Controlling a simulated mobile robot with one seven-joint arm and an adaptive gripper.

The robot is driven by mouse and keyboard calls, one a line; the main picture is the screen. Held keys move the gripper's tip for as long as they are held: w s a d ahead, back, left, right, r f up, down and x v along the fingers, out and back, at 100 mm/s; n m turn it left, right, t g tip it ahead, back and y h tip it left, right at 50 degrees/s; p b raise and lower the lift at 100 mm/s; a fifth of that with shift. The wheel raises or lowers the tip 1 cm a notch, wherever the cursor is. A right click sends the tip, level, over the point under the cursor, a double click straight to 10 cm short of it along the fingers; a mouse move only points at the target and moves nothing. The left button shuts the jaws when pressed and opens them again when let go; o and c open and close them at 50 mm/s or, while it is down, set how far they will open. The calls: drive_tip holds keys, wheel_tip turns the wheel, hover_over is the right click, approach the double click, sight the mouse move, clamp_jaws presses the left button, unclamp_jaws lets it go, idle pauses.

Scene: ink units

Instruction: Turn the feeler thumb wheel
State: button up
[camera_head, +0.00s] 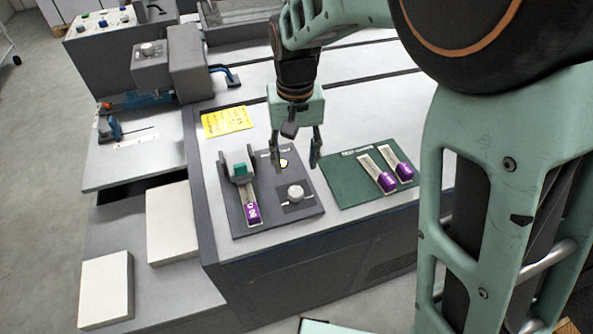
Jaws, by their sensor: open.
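A round silver-white knob (295,193) sits on a dark grey panel (272,222) on the worktop. A second pale knob (150,49) sits on a grey box at the back left. I cannot tell from labels which one is the feeler thumb wheel. My gripper (296,161) points down over the back part of the dark panel, fingers apart, with nothing visible between them. It appears above and behind the silver-white knob, not touching it. A small yellow-white spot (284,163) shows on the panel near the left finger.
A grey clamp with a green block (240,170) and a purple-ended cartridge (251,213) stand left on the panel. A green mat (345,195) with two purple-ended cartridges lies to the right. A yellow note (227,121) lies behind. Paper stacks (168,225) stand left.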

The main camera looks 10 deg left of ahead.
sight(296, 191)
wheel_tip(296, 191, down, 11)
drive_tip(key=shift+r+b, duration=0.2)
drive_tip(key=shift+b, duration=0.1)
drive_tip(key=shift+c, duration=0.5)
drive_tip(key=c, duration=1)
drive_tip(key=shift+c, duration=0.3)
